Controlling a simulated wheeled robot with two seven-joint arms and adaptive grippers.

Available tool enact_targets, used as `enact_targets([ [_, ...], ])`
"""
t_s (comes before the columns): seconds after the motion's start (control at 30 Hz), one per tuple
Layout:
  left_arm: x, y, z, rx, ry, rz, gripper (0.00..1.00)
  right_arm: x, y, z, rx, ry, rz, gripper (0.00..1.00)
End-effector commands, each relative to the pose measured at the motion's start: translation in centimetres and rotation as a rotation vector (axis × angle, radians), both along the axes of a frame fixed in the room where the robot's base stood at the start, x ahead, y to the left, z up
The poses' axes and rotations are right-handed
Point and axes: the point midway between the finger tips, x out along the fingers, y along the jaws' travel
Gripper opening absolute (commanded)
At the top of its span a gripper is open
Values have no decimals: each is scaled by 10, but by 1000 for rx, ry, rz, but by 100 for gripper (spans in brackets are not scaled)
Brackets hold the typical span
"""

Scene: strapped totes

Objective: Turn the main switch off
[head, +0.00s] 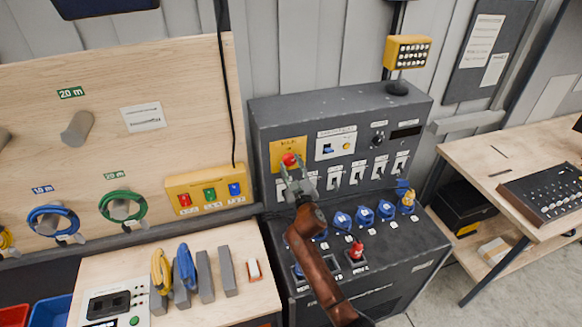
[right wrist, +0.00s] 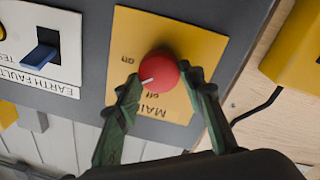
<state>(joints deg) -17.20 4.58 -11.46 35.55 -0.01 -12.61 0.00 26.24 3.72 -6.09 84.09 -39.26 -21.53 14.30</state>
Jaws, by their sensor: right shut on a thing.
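The main switch is a red round knob (head: 289,160) on a yellow plate (head: 281,149) at the upper left of the dark control cabinet's front. In the right wrist view the red knob (right wrist: 159,70) has a white mark on its lower left edge, and its yellow plate (right wrist: 185,25) reads "MAIN" with small position labels, hard to read. My right gripper (head: 293,172) is at the knob. In the right wrist view its two fingers (right wrist: 158,82) are shut on the knob, one on each side. My left gripper is not in view.
The dark cabinet (head: 340,100) also carries an earth fault panel (head: 337,145), white breaker switches, blue sockets (head: 364,214) and a red button (head: 356,250). A yellow box (head: 207,187) with coloured switches sits left of it. Workbenches stand on both sides.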

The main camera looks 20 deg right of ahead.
Motion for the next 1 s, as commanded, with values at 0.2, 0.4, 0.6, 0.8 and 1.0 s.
enact_targets([
  [0.2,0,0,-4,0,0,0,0,0,0,-2,-209,-8,1,12],
  [0.4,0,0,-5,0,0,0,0,0,0,-3,-398,-12,1,12],
  [0.6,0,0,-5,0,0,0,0,0,0,-3,-574,-18,1,12],
  [0.8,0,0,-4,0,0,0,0,0,0,-4,-715,-24,1,12],
  [1.0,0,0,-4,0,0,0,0,0,1,-4,-806,-27,2,12],
])
